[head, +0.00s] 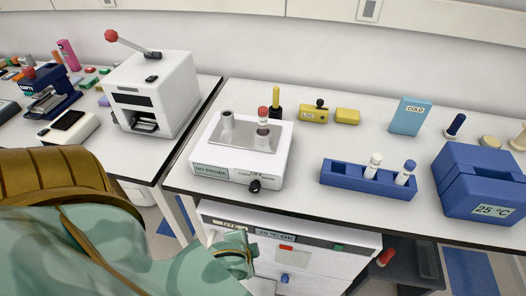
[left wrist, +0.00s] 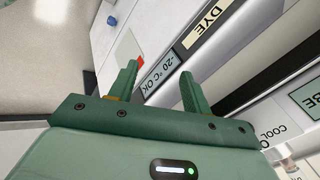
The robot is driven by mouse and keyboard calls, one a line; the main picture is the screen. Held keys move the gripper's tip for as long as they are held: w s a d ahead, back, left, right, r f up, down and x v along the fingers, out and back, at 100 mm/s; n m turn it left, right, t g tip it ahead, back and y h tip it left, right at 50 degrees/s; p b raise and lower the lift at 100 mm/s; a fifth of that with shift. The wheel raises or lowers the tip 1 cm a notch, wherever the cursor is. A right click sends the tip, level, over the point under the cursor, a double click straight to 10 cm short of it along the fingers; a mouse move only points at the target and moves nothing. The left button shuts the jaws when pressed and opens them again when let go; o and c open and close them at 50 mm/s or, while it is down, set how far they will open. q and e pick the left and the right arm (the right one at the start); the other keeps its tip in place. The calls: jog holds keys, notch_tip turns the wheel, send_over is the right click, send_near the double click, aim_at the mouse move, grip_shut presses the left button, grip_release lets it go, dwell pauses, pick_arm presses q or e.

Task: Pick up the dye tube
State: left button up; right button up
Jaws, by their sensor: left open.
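No tube in view has a readable dye label. A red-capped tube (head: 263,117) stands in the white block device (head: 205,155) on the bench. A white-capped tube (head: 373,166) and a blue-capped tube (head: 405,173) stand in a blue rack (head: 340,182). A DYE label (left wrist: 207,24) and a "-20 °C OK" display (left wrist: 158,74) are on the white cabinet (head: 308,281) under the bench. My left gripper (left wrist: 158,88) is open and empty, its fingers pointing at this cabinet front. It also shows in the head view (head: 240,258). My right gripper is not in view.
A blue box (head: 480,180) marked 25 °C stands at the bench's right. A white lever press (head: 155,85) stands on the left bench. The bench edge lies above my left gripper. A dark bin-like object (head: 410,262) is under the bench at right.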

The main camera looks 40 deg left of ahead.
pick_arm(q)
jog(key=a+r+t+y, duration=0.1)
jog(key=a+r+y, duration=0.15)
jog(key=r, duration=1.25)
jog(key=m+t+h, duration=0.2)
jog(key=m+t, duration=0.9)
jog(key=m, duration=1.5)
send_near(261, 121)
jog(key=shift+y, duration=0.25)
jog(key=p+x, duration=0.2)
jog(key=x, duration=0.3)
jog(key=shift+w+f, duration=0.15)
jog(key=x, duration=0.6)
jog(key=shift+w, duration=0.15)
grip_shut()
